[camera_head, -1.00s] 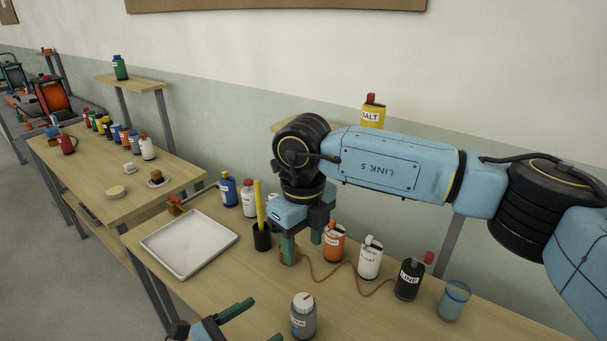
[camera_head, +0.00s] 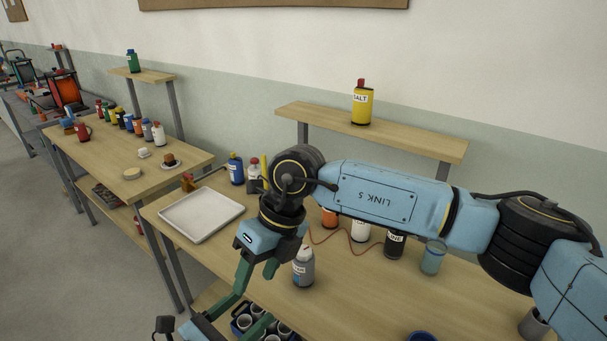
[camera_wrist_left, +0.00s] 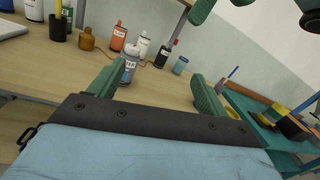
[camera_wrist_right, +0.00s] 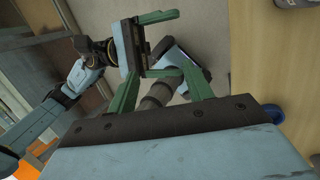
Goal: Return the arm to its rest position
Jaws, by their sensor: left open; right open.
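My right arm reaches in from the right in the head view, and its gripper (camera_head: 256,281) hangs open and empty near the table's front edge, left of a grey bottle (camera_head: 303,268). My left gripper (camera_head: 248,311) is open and empty, low in the head view and just below the right one. The two grippers overlap in that view. In the left wrist view the grey bottle (camera_wrist_left: 130,62) stands on the table beyond the open fingers. In the right wrist view the left gripper (camera_wrist_right: 165,45) faces the right gripper's open fingers (camera_wrist_right: 160,85) closely.
The wooden table (camera_head: 360,295) holds a white tray (camera_head: 201,214), several bottles and a glass beaker (camera_head: 432,257). A yellow salt bottle (camera_head: 361,104) stands on a raised shelf (camera_head: 410,139) behind. A crate of cups (camera_head: 240,322) sits below the table front. Floor at left is clear.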

